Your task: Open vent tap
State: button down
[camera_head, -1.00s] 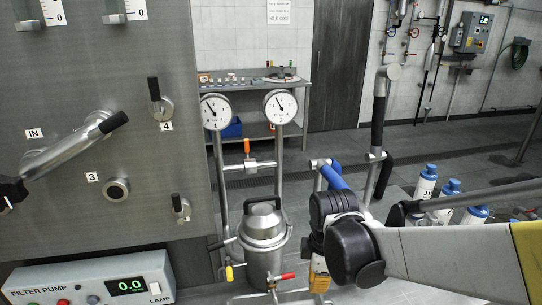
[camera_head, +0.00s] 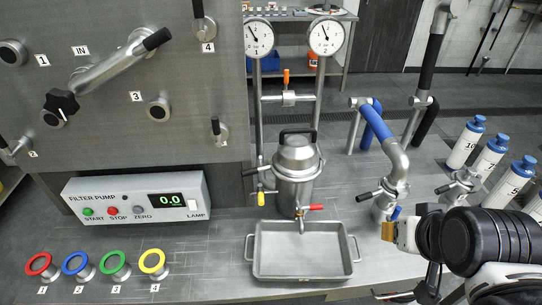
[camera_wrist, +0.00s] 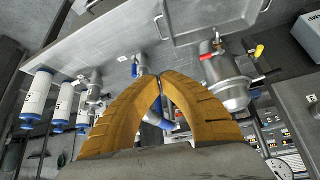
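Several taps stand on the bench, and no label shows which is the vent tap. A yellow-handled tap (camera_head: 261,197) is left of the steel vessel (camera_head: 296,165). A red-handled tap (camera_head: 315,207) is at its front. An orange-handled valve (camera_head: 286,78) joins the two gauge pipes behind. A small blue handle (camera_head: 396,212) is beside my gripper (camera_head: 388,231), partly hidden by my arm; a blue handle also shows in the wrist view (camera_wrist: 134,69). My gripper's tan fingers meet at the tips (camera_wrist: 160,76), with nothing seen between them.
An empty steel tray (camera_head: 302,275) lies in front of the vessel. A blue-sleeved pipe (camera_head: 375,122) rises behind my gripper. Blue-capped bottles (camera_head: 490,154) stand at the right. The valve panel (camera_head: 110,120) and filter pump box (camera_head: 138,198) are at left.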

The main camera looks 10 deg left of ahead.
aim_at(260, 195)
jog(key=i+u, duration=0.2)
jog(key=u, duration=0.85)
